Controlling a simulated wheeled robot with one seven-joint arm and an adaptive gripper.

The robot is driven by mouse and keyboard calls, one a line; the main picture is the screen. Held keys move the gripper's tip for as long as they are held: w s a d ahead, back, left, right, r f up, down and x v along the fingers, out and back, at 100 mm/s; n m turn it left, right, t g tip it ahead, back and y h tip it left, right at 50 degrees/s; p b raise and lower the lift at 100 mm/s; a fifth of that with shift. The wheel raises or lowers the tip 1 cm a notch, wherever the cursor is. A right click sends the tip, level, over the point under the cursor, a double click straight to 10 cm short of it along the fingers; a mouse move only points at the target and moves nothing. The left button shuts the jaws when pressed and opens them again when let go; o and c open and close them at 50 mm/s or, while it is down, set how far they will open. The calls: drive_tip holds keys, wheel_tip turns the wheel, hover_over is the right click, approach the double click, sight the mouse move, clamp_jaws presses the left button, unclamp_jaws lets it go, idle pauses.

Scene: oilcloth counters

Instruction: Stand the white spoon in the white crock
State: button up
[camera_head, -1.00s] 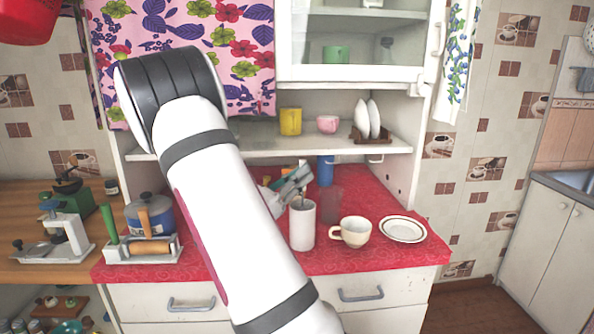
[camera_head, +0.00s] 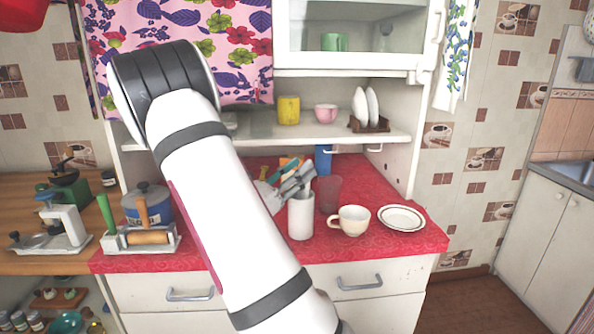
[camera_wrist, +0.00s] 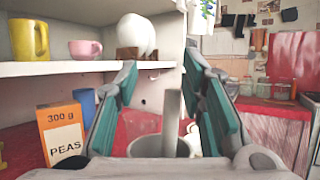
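The white crock (camera_head: 301,217) stands upright on the red counter; its rim (camera_wrist: 150,144) shows in the wrist view between my fingers. A pale, narrow upright piece, which looks like the white spoon (camera_wrist: 173,112), rises from the crock's mouth. Its lower end is hidden inside the crock. My gripper (camera_head: 305,178) is just above and behind the crock in the head view. In the wrist view its teal-padded fingers (camera_wrist: 166,98) are wide apart, with the spoon between them and clear space on both sides.
A cream cup (camera_head: 350,221) and a plate (camera_head: 401,218) are right of the crock. A reddish tumbler (camera_head: 328,194) and a blue object (camera_head: 324,160) stand behind it. A PEAS box (camera_wrist: 68,134) is left of my fingers. The shelf (camera_head: 340,132) overhangs the counter's back.

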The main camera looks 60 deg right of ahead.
drive_tip(key=v, duration=1.2)
drive_tip(key=shift+r, duration=0.1)
idle(0.7)
